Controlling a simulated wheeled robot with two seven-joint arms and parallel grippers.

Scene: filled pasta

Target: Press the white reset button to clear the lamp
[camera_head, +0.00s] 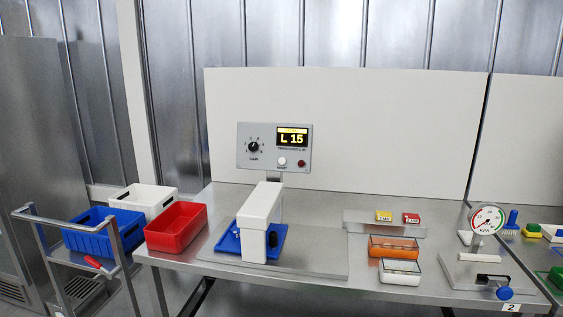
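The white reset button (282,162) is on the lower middle of a grey control panel (261,163), which stands upright behind the table. To its right on the same panel is a small dark red lamp (302,163); I cannot tell for certain whether it is lit. A black dial (253,147) is on the panel's left side. Neither of my grippers is in view, and nothing touches the button.
A white block-shaped device (259,222) over a blue tray (230,242) stands in front of the panel. A red bin (175,227) is at the table's left. Orange (394,247) and clear (400,272) boxes and a gauge (487,219) are to the right.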

